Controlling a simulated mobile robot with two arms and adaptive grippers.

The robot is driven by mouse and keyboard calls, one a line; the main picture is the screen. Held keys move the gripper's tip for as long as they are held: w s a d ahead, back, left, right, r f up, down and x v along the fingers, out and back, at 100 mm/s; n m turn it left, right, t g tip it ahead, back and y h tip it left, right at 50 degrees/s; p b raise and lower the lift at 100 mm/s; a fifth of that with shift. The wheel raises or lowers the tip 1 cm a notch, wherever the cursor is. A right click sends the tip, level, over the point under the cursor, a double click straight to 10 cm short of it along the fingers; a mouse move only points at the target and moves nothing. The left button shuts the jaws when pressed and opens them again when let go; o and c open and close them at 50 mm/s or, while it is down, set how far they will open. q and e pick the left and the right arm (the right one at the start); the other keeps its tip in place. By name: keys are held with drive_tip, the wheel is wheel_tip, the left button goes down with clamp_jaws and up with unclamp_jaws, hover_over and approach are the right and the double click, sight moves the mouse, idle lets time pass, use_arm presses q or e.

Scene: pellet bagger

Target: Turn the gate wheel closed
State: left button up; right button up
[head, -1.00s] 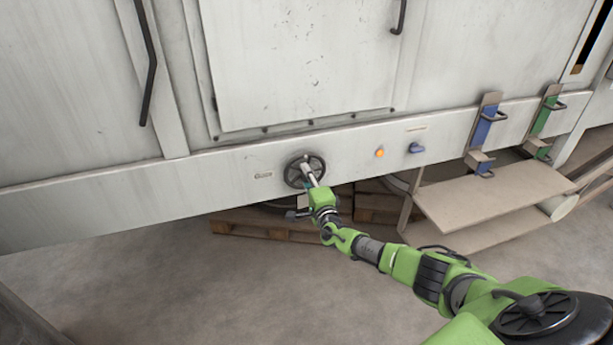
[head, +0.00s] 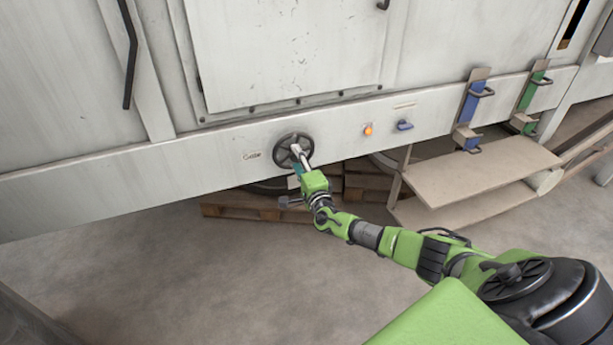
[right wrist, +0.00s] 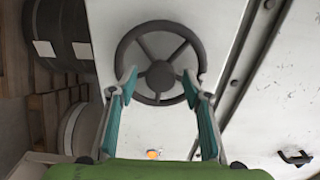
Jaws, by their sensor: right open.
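The gate wheel (head: 293,150) is a dark spoked handwheel on the pale front rail of the machine, beside a small label. It also shows in the right wrist view (right wrist: 160,75), with its whole rim in sight. My right gripper (head: 299,153) reaches up to the wheel from below right. In the right wrist view my right gripper (right wrist: 160,83) is open, its two teal-padded fingers apart on either side of the wheel's lower part. Whether the fingertips touch the rim I cannot tell. My left gripper is not in view.
Further right are a blue clamp (head: 470,108), a green clamp (head: 530,98) and a beige shelf (head: 480,170). A wooden pallet (head: 250,207) lies below the rail.

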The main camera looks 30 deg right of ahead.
drive_tip(key=v, duration=0.9)
drive_tip(key=shift+s, duration=0.35)
drive_tip(key=shift+a+f, duration=0.1)
drive_tip(key=s+d+f+m+g+h+b, duration=0.1)
drive_tip(key=s+f+m+g, duration=0.25)
drive_tip(key=f+m, duration=0.5)
drive_tip(key=s+d+f+m+g, duration=0.1)
drive_tip(key=s+f+m+g, duration=0.3)
drive_tip(key=f, duration=0.8)
drive_tip(key=s+a+f+m+g+y+b, duration=0.1)
drive_tip(key=s+a+f+m+g, duration=0.15)
drive_tip(key=s+f+m, duration=1.15)
drive_tip(key=s+a+f+m+g+y, duration=0.1)
drive_tip(key=s+a+f+m, duration=0.4)
drive_tip(key=s, duration=0.6)
drive_tip(key=s+a+f+m+g+y+b, duration=0.1)
drive_tip(key=s+a+f+m+g, duration=0.2)
drive_tip(key=s+m, duration=0.7)
drive_tip(key=s+a+f+m+g+y, duration=0.2)
drive_tip(key=s+a+f+m, duration=0.5)
drive_tip(key=s+f, duration=0.3)
drive_tip(key=shift+s+a+g+b, duration=0.3)
drive_tip(key=shift+s+a+b, duration=0.15)
drive_tip(key=shift+s, duration=0.45)
